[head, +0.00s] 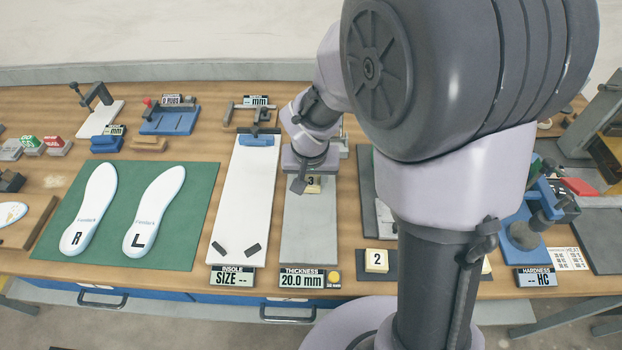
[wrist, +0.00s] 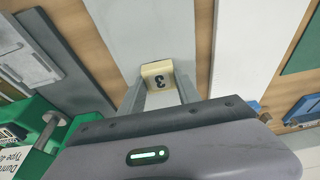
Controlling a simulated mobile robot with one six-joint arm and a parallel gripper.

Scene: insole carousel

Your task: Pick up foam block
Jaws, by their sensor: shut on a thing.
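A cream foam block marked 3 (head: 314,184) is at the grey plate of the thickness station (head: 308,235). My gripper (head: 306,180) points down over the plate and is shut on this block. I cannot tell whether the block touches the plate. Another cream block marked 2 (head: 376,260) stands to the right, near the front edge, partly beside my arm.
The thickness sign (head: 302,279) reads 20.0 mm. The white insole board (head: 240,200) lies just left of the plate. Two insoles lie on a green mat (head: 190,250). A blue hardness device (head: 528,232) stands right. My arm hides part of the table.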

